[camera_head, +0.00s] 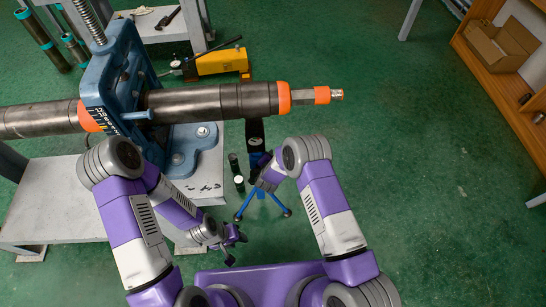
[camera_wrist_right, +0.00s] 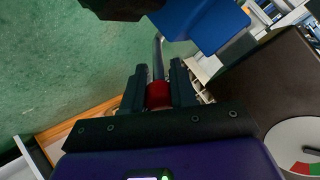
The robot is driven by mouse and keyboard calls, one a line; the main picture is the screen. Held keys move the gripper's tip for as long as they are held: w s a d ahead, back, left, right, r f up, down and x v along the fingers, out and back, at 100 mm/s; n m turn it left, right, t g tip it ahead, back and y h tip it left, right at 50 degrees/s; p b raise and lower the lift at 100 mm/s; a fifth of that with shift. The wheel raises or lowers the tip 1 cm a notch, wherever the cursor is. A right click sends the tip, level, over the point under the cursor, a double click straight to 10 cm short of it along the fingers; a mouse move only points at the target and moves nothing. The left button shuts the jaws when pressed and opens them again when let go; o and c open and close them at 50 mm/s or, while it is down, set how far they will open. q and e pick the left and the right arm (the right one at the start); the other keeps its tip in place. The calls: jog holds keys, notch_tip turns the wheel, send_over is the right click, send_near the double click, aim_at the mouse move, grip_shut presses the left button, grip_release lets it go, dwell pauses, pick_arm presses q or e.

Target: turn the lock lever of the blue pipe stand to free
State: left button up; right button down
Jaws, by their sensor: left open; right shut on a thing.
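The blue pipe stand (camera_head: 279,203) stands on the green floor under the right part of the long dark pipe (camera_head: 205,104). Its splayed blue feet show, and its dark head is below the pipe. In the right wrist view the stand's blue body (camera_wrist_right: 200,25) is at the top. A metal lever with a red grip (camera_wrist_right: 158,96) runs down from it between my fingers. My right gripper (camera_wrist_right: 157,82) is shut on the red grip; in the head view my right gripper (camera_head: 260,181) is beside the stand, partly hidden by its arm. My left gripper (camera_head: 235,236) is open and empty, lower and to the left.
A blue pipe vise (camera_head: 113,70) on a grey table (camera_head: 50,205) grips the pipe. Dark cylinders (camera_head: 239,183) stand left of the tripod. A yellow tool (camera_head: 222,62) lies behind the pipe. A wooden shelf (camera_head: 480,48) is at upper right. The right floor is clear.

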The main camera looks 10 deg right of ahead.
jog(key=c, duration=1.2)
grip_release()
jog(key=shift+d, duration=0.15)
jog(key=p+v, duration=0.2)
jog(key=v, duration=0.5)
jog(key=shift+s+r, duration=0.2)
jog(key=shift+s, duration=0.05)
jog(key=shift+c, duration=0.3)
